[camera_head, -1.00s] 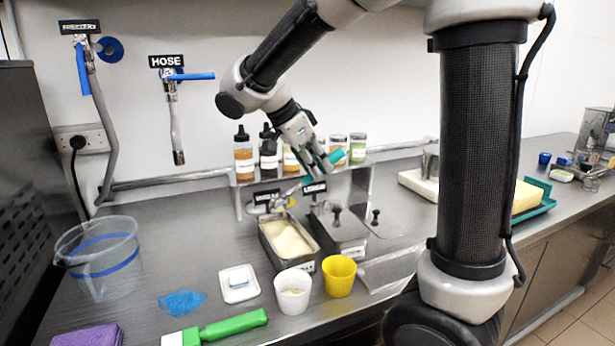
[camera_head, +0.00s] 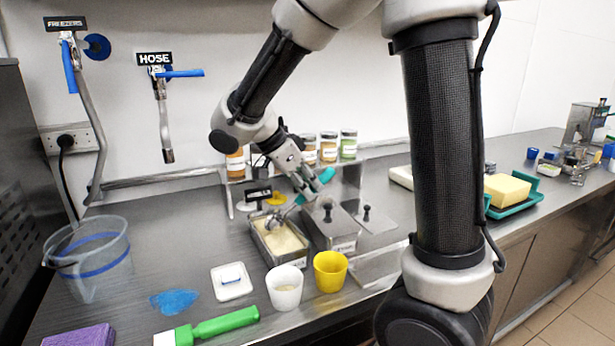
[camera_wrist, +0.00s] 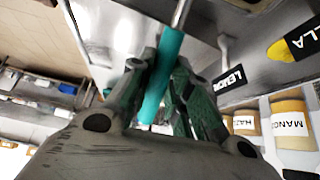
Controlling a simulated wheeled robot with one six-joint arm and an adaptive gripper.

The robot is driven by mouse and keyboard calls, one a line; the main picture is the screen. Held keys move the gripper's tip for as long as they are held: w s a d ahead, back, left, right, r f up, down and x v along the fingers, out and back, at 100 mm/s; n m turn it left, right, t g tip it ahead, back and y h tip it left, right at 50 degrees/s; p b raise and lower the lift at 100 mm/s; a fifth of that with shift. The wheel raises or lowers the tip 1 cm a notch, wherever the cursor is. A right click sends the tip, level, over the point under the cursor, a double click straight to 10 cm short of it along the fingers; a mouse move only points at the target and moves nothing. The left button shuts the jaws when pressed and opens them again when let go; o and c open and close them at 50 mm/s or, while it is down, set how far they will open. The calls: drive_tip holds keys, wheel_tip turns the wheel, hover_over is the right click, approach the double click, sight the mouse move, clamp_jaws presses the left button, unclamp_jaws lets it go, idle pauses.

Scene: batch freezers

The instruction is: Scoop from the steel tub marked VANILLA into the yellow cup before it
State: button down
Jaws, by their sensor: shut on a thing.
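The open steel tub (camera_head: 271,258) holds pale cream ice cream (camera_head: 282,240). Its sign (camera_head: 257,194) is hard to read in the head view; a sign ending in "LLA" (camera_wrist: 300,38) shows in the wrist view. My gripper (camera_head: 311,188) is shut on the teal handle (camera_wrist: 165,72) of a scoop. The metal scoop head (camera_head: 274,222) is at the back of the open tub, over or touching the ice cream; I cannot tell which. The yellow cup (camera_head: 330,273) stands upright in front, right of a white cup (camera_head: 285,290) with pale contents.
A lidded tub (camera_head: 335,222) is right of the open one, with a LEMON sign (camera_wrist: 231,82). Jars (camera_head: 328,147) stand on the shelf behind. A butter block (camera_head: 507,190) is right.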

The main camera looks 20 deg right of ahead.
wheel_tip(320, 180, down, 2)
drive_tip(key=shift+a+f, duration=0.2)
drive_tip(key=shift+d+f+y, duration=0.25)
drive_tip(key=shift+d+y, duration=0.2)
drive_tip(key=shift+y, duration=0.15)
drive_tip(key=shift+a+r, duration=0.2)
drive_tip(key=shift+r, duration=0.45)
drive_tip(key=shift+d+r, duration=0.1)
drive_tip(key=shift+r, duration=1.2)
drive_tip(key=shift+d+r+y, duration=0.2)
drive_tip(key=shift+d+y, duration=0.5)
drive_tip(key=shift+y, duration=0.2)
drive_tip(key=shift+w+d+y, duration=0.1)
drive_tip(key=shift+d+y, duration=0.25)
drive_tip(key=shift+y, duration=0.75)
